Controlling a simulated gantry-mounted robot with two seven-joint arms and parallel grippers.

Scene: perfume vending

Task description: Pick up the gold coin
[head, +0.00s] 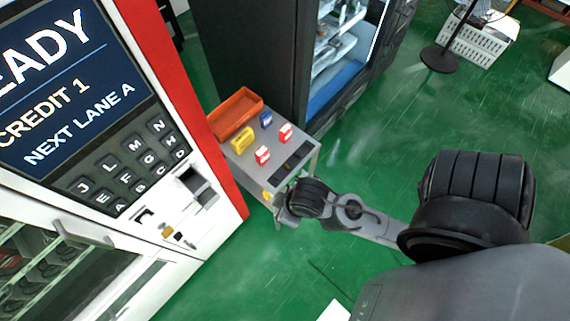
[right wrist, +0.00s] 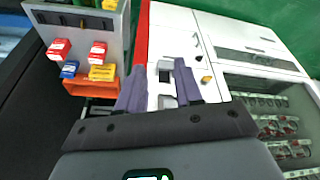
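I cannot make out a gold coin for certain. A small gold round piece (head: 167,231) shows on the white vending machine front, below its keypad; it also shows in the right wrist view (right wrist: 205,79), and I cannot tell whether it is a coin or a fitting. My right arm reaches in from the right of the head view to beside the grey cart (head: 304,142), and its fingertips are hidden there. In the right wrist view my right gripper (right wrist: 160,78) is open, with nothing seen between its fingers, pointing towards the machine front. My left gripper is not in view.
On the cart are an orange bin (head: 236,112), a yellow box (head: 242,140), a blue box (head: 266,119) and two red-and-white boxes (head: 262,155). A dark glass-fronted cabinet (head: 250,50) stands behind.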

